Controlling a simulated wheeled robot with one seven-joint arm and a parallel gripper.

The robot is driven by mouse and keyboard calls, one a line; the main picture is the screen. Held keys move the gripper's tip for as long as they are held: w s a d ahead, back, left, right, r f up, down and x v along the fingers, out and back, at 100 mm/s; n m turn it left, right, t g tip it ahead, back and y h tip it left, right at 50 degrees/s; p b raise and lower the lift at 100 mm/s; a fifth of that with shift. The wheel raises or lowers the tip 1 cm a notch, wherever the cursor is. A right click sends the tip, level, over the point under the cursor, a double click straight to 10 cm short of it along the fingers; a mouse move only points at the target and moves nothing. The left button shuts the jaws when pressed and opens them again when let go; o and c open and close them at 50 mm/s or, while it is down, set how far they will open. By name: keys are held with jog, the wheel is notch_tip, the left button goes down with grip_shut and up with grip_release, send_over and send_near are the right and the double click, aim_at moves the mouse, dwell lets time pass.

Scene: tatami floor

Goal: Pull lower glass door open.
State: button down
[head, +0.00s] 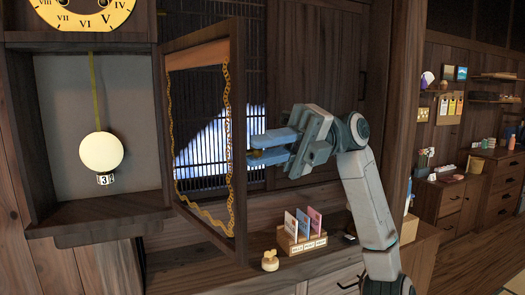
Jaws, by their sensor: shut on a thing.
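The lower glass door (238,140) of the wall clock is a dark wood frame with a gold chain-like trim around its pane. It stands swung wide open, out to the right of the clock case (22,150). My gripper (258,148) is at the door's right edge, about mid-height, shut on what looks like a small brass knob (254,153). The fingers partly hide the knob. Inside the open case a white round pendulum (100,153) hangs on a yellowish rod, with a small tag reading 3 below it.
Below the door, a wooden counter (190,262) holds a small cream-and-gold object (270,261) and a card holder (300,240) with several coloured cards. Shelves and drawers (470,195) stand at the right. A lattice window (212,90) is behind the door.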

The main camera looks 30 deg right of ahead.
jog(key=shift+w+d+g, duration=0.25)
jog(key=shift+d+g, duration=0.05)
jog(key=shift+d, duration=0.05)
jog(key=c, duration=1.3)
grip_release()
jog(key=shift+c, duration=0.2)
jog(key=shift+d, duration=0.1)
jog(key=v, duration=1.3)
jog(key=shift+d, duration=0.35)
jog(key=shift+r, duration=0.2)
